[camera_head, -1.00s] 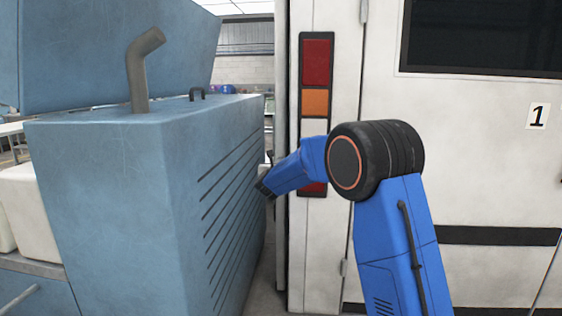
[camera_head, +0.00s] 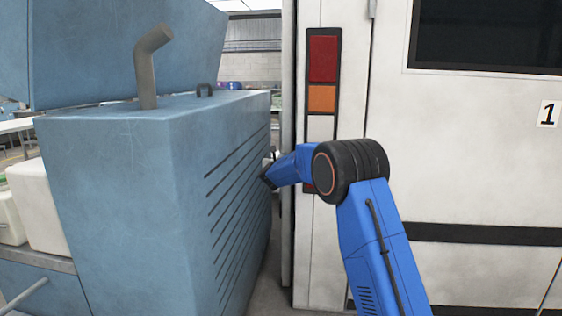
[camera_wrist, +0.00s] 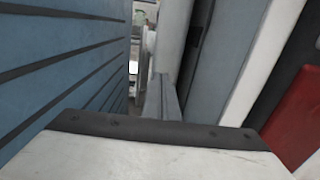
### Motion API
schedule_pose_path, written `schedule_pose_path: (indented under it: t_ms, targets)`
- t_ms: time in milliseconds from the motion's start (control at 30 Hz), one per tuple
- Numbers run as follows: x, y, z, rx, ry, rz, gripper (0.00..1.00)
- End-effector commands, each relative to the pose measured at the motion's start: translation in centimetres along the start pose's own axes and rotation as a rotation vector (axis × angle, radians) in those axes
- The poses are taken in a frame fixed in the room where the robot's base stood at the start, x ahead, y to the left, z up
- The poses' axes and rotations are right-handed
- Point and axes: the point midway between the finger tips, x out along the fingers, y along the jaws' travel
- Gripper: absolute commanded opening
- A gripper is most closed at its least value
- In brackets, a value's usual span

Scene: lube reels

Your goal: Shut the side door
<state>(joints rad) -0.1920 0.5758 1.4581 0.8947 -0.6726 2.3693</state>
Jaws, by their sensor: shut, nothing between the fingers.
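The white truck body (camera_head: 390,180) fills the right of the head view. A narrow pale panel (camera_head: 288,120) stands edge-on at its left corner. It may be the side door, but its face and handle are hidden and I cannot tell how far open it is. My gripper (camera_head: 267,178) is at the gap between this corner and the slatted blue cabinet, partly blurred into the dark slats. In the wrist view my shut, empty gripper (camera_wrist: 163,98) points along the gap. I cannot tell whether it touches anything.
The slatted blue cabinet (camera_head: 120,200) with a bent grey pipe (camera_head: 148,65) stands close on the left. The passage to the truck is narrow. A red lamp (camera_wrist: 300,120) is close at the right of the wrist view. White containers (camera_head: 40,205) sit at far left.

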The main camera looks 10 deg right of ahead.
Motion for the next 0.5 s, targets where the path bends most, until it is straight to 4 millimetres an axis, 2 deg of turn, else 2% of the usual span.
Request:
schedule_pose_path:
  t_ms: [33, 200, 500]
  targets:
    - [0.8, -0.1, 0.0, 0.001, -0.001, -0.002, 0.0]
    - [2.5, 0.0, 0.0, -0.001, -0.001, 0.0, 0.0]
    - [3.3, 0.0, 0.0, 0.0, -0.001, 0.0, 0.0]
